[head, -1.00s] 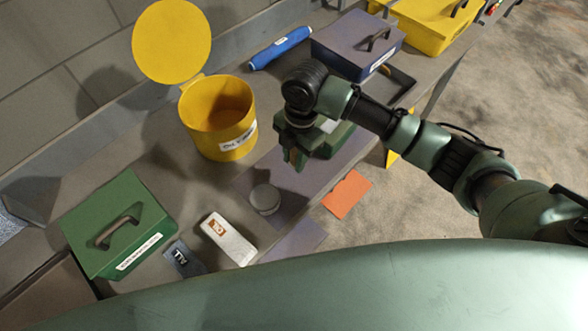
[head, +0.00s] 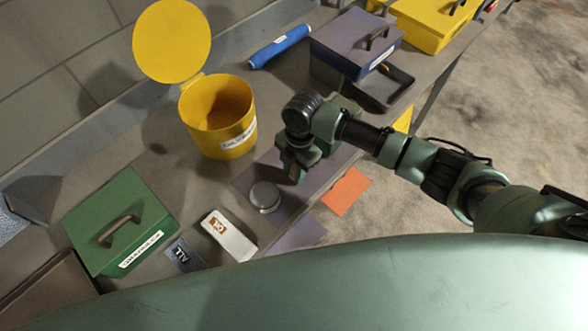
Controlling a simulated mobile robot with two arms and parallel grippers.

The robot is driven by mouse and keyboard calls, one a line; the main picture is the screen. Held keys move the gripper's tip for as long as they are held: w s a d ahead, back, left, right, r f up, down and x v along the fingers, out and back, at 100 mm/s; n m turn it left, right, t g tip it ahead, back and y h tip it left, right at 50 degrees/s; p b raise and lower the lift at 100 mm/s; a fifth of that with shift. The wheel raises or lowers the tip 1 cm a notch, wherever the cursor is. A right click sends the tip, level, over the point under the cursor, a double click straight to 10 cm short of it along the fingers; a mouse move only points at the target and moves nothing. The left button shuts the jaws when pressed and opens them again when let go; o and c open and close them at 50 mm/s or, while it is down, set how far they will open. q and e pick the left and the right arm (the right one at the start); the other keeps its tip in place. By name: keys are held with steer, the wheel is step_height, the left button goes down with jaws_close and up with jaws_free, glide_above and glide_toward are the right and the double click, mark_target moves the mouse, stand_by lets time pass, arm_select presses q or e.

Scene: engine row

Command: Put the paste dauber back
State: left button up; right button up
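My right gripper (head: 292,177) points down over the bench, just above and right of a round grey tin (head: 265,197). Its fingertips are small and dark here, so I cannot tell whether it is open or shut, or whether it holds anything. The tin sits on a dark mat (head: 292,207) and looks closed by a flat top. I cannot make out a paste dauber anywhere; it may be hidden by the gripper. My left gripper is out of view.
A yellow bin (head: 217,120) stands with its lid raised. A green box (head: 118,222), a white packet (head: 229,236), a dark label card (head: 184,255) and an orange card (head: 346,192) lie around. A blue roll (head: 280,47), purple box (head: 352,45), dark tray (head: 390,97) and yellow box (head: 432,28) are farther back.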

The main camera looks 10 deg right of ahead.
steer(key=o, duration=0.3)
steer(key=shift+r, duration=0.15)
steer(key=r, duration=0.4)
steer(key=r+b, duration=0.1)
steer(key=r, duration=0.3)
steer(key=d+r, duration=0.1)
steer(key=r, duration=0.3)
steer(key=shift+w+d+b, duration=0.1)
steer(key=shift+w+b, duration=0.2)
steer(key=shift+w, duration=0.1)
